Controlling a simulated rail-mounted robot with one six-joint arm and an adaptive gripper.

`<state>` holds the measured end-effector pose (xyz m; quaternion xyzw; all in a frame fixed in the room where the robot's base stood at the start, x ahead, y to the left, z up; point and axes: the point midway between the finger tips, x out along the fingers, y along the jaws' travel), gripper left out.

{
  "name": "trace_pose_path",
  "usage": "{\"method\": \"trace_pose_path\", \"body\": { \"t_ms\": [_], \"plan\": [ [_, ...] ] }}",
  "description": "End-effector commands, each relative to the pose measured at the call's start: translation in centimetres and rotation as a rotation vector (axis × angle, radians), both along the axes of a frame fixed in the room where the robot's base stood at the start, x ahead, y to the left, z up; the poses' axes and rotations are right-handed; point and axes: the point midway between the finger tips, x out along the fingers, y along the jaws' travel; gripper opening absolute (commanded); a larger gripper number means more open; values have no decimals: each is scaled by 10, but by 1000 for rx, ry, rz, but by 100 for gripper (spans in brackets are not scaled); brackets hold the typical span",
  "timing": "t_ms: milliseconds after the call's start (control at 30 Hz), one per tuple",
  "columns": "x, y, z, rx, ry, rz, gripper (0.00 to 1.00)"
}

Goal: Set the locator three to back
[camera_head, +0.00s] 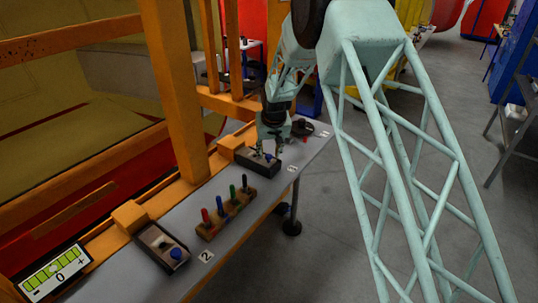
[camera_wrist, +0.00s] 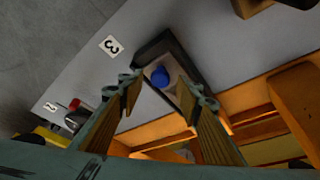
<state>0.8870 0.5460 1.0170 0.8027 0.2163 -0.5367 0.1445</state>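Locator three is a dark box (camera_head: 258,163) with a blue knob, on the grey bench beside a tag with 3 (camera_head: 291,169). In the wrist view the locator (camera_wrist: 154,47) shows its blue knob (camera_wrist: 160,76) between my fingers, beside the tag with 3 (camera_wrist: 111,46). My gripper (camera_head: 268,150) is over this locator, pointing down. In the wrist view my gripper (camera_wrist: 160,86) is open, with a finger on each side of the knob and visible gaps. Part of the locator is hidden by my fingers.
A similar locator with a blue knob (camera_head: 175,254) stands near the tag with 2 (camera_head: 206,257). A wooden block with coloured handles (camera_head: 228,214) lies between the two locators. A red-knobbed device (camera_head: 305,137) is beyond. Orange frame posts (camera_head: 178,90) border the bench's left side.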

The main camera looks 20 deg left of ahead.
Motion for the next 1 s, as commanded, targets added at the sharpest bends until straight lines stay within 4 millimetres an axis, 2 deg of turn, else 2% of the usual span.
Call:
{"method": "trace_pose_path", "body": {
  "t_ms": [267, 633, 1000],
  "plan": [
    [5, 3, -12, 0, 0, 0, 32],
    [5, 3, -14, 0, 0, 0, 32],
    [5, 3, -14, 0, 0, 0, 0]
  ]
}}
